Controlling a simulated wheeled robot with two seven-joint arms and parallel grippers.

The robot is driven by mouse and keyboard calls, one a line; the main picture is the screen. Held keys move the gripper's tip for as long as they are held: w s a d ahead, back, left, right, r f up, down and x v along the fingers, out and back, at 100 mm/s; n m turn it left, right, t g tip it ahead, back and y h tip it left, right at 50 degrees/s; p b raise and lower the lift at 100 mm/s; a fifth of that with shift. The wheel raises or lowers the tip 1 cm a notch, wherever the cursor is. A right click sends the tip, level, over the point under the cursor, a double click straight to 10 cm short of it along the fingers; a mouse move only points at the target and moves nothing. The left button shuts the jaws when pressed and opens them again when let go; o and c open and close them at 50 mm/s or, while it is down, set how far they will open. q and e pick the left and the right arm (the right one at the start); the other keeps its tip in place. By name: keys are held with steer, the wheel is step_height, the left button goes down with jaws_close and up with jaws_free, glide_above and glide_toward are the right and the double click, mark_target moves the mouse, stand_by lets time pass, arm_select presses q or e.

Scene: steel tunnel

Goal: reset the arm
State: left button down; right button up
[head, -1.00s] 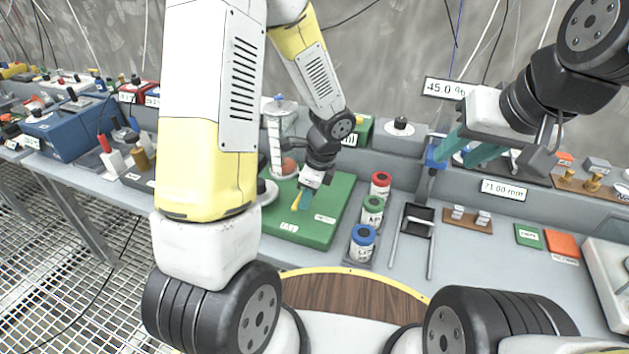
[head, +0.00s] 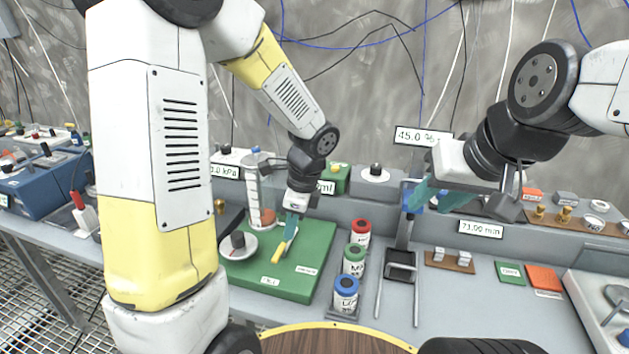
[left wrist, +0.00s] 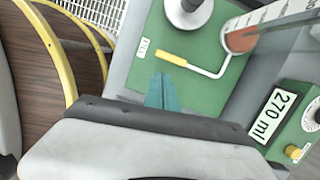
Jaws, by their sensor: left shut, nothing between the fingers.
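My left gripper (head: 291,228) is shut and empty, with its teal fingers over the green board (head: 312,246) in the head view. In the left wrist view the shut fingers (left wrist: 165,92) are beside the yellow handle (left wrist: 172,57), whose bent white rod runs right. A gap to the handle is hard to judge. My right gripper (head: 440,196) hangs over the bench at right, its two teal fingers apart and empty. A blue part of a stand shows close behind it.
Red, green and blue capped jars (head: 353,262) stand right of the board.

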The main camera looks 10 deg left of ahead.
arm_select(q)
steer(key=s+a+r+n+t+h, duration=0.1)
steer(key=s+r+n+t+h, duration=0.1)
steer(key=s+r+n, duration=0.4)
steer(key=s+a+r+n+t+h, duration=0.1)
steer(key=s+r+n+t+h, duration=0.1)
steer(key=s+r+n, duration=0.5)
step_height(320, 180, up, 6)
steer(key=n+t, duration=0.1)
steer(key=n, duration=0.4)
steer(key=shift+a+f+t+h, duration=0.25)
steer(key=shift+a+t+h, duration=0.15)
